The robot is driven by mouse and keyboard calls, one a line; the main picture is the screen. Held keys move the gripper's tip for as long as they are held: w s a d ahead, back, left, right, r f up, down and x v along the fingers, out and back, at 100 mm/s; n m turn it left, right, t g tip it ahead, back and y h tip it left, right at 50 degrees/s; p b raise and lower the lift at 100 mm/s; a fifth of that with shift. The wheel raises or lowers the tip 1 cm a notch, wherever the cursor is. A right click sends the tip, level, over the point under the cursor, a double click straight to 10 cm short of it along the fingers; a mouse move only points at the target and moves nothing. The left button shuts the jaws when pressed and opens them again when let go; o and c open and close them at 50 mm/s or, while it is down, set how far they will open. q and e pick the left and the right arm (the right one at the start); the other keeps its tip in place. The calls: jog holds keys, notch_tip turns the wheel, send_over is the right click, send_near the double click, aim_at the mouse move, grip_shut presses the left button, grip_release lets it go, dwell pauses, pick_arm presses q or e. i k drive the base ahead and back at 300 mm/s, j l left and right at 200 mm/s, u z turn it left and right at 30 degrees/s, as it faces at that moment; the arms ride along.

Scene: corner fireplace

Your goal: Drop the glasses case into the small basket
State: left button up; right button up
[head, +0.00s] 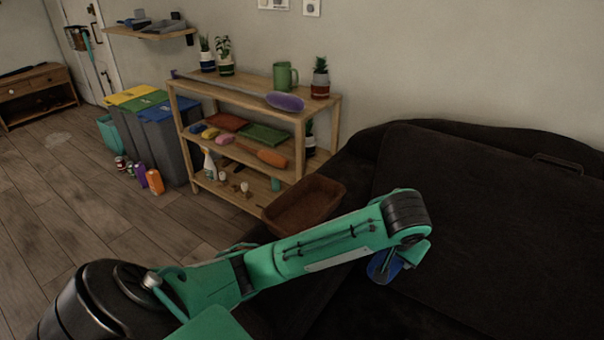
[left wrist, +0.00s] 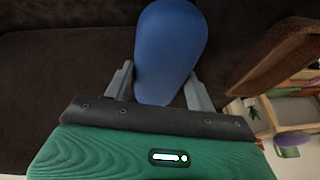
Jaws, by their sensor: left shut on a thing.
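A blue glasses case (left wrist: 170,50) with rounded ends is held between the two grey fingers of my left gripper (left wrist: 160,88) in the left wrist view. In the head view my left gripper (head: 398,262) hangs over the dark sofa, and the blue case (head: 380,268) shows partly below my green arm. The small brown basket (head: 305,204) sits at the sofa's left end, left of the gripper and behind my forearm, which hides its lower edge. Its side also shows at the upper right of the left wrist view (left wrist: 278,58). The case is apart from the basket. My right gripper is not in view.
A dark sofa (head: 480,220) fills the right side. A wooden shelf (head: 245,150) with plants, a green mug and cleaning things stands behind the basket. Bins (head: 165,140) and bottles stand further left. The wooden floor at left is open.

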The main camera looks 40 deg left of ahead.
aim_at(300, 213)
jog(key=j+u, duration=0.1)
jog(key=u, duration=0.75)
jog(key=j+u, duration=0.15)
jog(key=u, duration=0.3)
jog(key=i+z, duration=0.1)
jog(key=z, duration=1.1)
jog(key=j+z, duration=0.25)
jog(key=j, duration=1.1)
